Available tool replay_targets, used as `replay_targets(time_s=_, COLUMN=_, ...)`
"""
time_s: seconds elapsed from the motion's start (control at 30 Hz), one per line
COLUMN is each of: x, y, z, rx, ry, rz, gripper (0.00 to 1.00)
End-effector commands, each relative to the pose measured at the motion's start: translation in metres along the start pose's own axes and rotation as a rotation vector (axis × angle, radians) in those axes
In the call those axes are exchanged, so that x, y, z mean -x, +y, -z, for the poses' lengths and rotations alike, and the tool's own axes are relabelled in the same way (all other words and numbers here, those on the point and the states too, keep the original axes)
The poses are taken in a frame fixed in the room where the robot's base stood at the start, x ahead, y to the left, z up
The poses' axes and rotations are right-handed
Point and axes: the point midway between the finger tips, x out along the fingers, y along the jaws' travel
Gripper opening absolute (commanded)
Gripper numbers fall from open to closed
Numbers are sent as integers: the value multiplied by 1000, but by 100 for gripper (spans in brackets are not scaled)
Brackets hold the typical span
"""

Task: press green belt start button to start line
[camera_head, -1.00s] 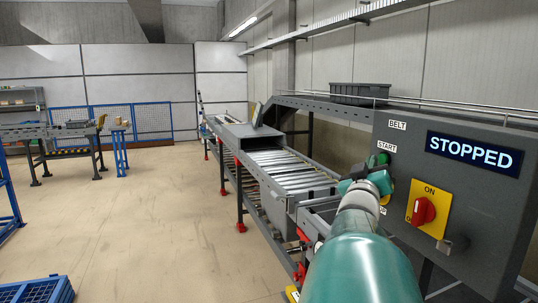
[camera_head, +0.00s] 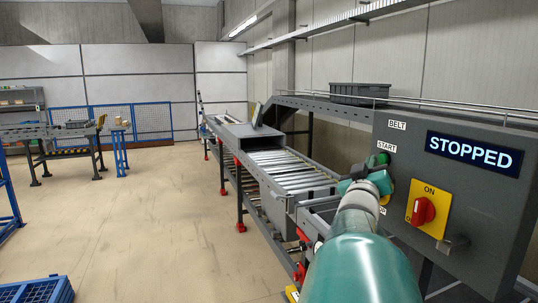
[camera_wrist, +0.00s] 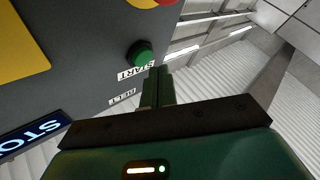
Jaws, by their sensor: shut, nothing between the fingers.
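The green start button (camera_wrist: 141,54) sticks out of the dark grey control panel (camera_wrist: 85,60) beside the START label (camera_wrist: 134,72) in the wrist view. In the head view the green button (camera_head: 383,158) shows just above my arm's end. My gripper (camera_wrist: 158,72) is shut and empty, its fingertips close to the button near its lower right edge. I cannot tell whether they touch it. The display (camera_head: 474,153) on the panel reads STOPPED. In the head view my arm hides the fingertips and part of the panel below the button.
A yellow plate with a red rotary switch (camera_head: 423,211) marked ON sits right of my arm on the panel. A roller conveyor (camera_head: 290,168) runs away left of the panel, with a grey crate (camera_head: 360,93) above. The floor (camera_head: 150,220) to the left is mostly clear.

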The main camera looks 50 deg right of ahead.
Motion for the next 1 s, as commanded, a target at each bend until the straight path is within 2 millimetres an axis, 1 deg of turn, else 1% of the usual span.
replay_targets(time_s=0.3, x=0, y=0, z=0, rx=0, ry=0, rz=0, gripper=0)
replay_targets(time_s=0.6, x=-6, y=4, z=-4, rx=0, ry=0, rz=1, gripper=0)
replay_targets(time_s=1.0, x=-6, y=5, z=-5, rx=0, ry=0, rz=0, gripper=0)
